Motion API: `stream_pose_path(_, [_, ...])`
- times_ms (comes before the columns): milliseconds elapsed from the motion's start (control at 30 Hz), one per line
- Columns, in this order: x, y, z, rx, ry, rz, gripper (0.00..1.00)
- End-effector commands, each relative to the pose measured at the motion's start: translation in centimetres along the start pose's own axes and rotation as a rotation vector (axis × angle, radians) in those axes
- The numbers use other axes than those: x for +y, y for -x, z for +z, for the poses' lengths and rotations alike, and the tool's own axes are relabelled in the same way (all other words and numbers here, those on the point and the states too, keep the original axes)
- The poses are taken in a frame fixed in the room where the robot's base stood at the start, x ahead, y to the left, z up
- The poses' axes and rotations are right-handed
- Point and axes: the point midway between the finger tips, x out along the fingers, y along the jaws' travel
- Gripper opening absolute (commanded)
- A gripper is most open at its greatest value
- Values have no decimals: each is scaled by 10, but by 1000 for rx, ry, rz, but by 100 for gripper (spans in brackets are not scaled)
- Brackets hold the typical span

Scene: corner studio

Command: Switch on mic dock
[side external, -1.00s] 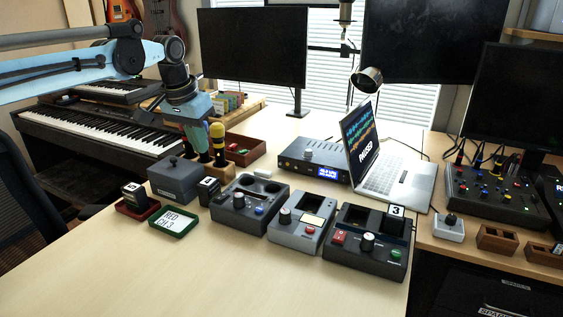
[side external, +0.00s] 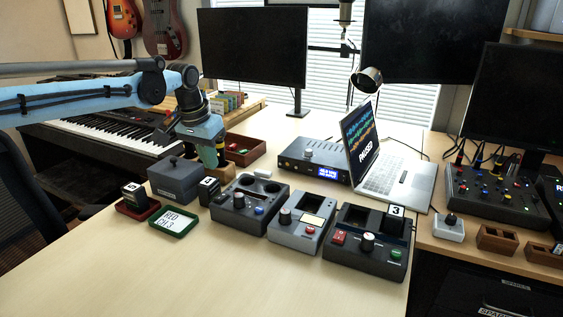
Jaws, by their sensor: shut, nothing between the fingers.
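Three control boxes stand in a row on the desk, and no readable label tells me which is the mic dock. The left dark box (side external: 240,219) has two round wells, a black knob and a blue button.
A grey lidded box (side external: 174,191), small black blocks, a red tray (side external: 138,213) and a green tray (side external: 172,237) stand to the left. Behind are a rack unit (side external: 309,173) and an open laptop (side external: 398,189). The front desk (side external: 200,285) is clear.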

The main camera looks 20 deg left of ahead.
Motion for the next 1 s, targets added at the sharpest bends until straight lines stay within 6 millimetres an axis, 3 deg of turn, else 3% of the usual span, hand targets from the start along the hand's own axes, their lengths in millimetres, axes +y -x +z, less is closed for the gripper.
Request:
stream_pose_path(200, [0,-45,0,0,0,0,0])
stream_pose_path(433, [0,-75,9,0,0,0,0])
stream_pose_path(633, [0,-87,14,0,0,0,0])
stream_pose_path(1000, [0,-89,14,0,0,0,0])
